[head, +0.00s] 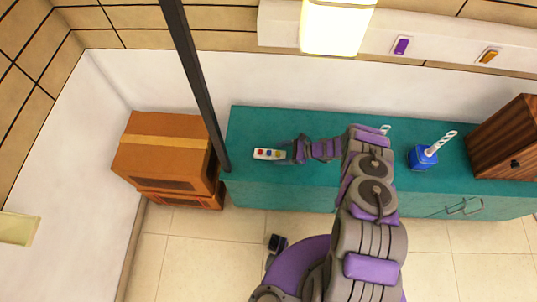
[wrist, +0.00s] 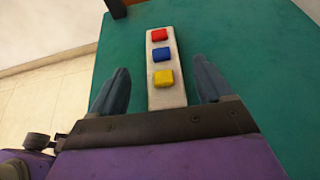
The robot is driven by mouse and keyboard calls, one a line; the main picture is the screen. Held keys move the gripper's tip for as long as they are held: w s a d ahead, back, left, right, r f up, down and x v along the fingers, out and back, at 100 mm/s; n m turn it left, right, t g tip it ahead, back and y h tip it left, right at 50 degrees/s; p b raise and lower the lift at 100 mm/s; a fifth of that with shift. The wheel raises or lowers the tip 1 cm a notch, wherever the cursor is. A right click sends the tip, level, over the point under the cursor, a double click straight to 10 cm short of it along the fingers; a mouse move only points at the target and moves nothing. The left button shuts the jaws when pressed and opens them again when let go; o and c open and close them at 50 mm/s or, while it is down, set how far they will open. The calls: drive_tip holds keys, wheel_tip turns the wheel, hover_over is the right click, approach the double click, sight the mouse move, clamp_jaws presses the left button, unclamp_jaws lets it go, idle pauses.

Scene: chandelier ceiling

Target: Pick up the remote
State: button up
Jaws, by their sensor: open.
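The remote (head: 269,154) is a pale bar with red, blue and yellow buttons. It lies on the teal cabinet top (head: 262,121) near its left end. In the wrist view the remote (wrist: 161,42) points away from me. My gripper (wrist: 160,80) is open, with one finger on each side of the remote's near end and gaps between. In the head view my gripper (head: 284,153) reaches the remote's right end.
A dark post (head: 194,80) stands by the cabinet's left end. Brown boxes (head: 165,150) stand left of it. A blue cup with a toothbrush (head: 422,158) and a wooden box (head: 508,140) stand on the right of the cabinet top. The cabinet top behind the remote is clear.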

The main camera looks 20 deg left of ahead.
sight(271, 153)
drive_tip(key=shift+a+f+b, duration=0.4)
drive_tip(key=shift+a+f, duration=0.3)
drive_tip(key=shift+a, duration=0.35)
drive_tip(key=shift+x, duration=0.8)
drive_tip(key=shift+a, duration=0.25)
drive_tip(key=shift+c, duration=1.4)
drive_tip(key=shift+d+r, duration=0.1)
drive_tip(key=shift+d, duration=0.25)
drive_tip(key=c, duration=0.7)
drive_tip(key=shift+c, duration=0.8)
drive_tip(key=shift+a, duration=0.2)
drive_tip(key=shift+r, duration=0.1)
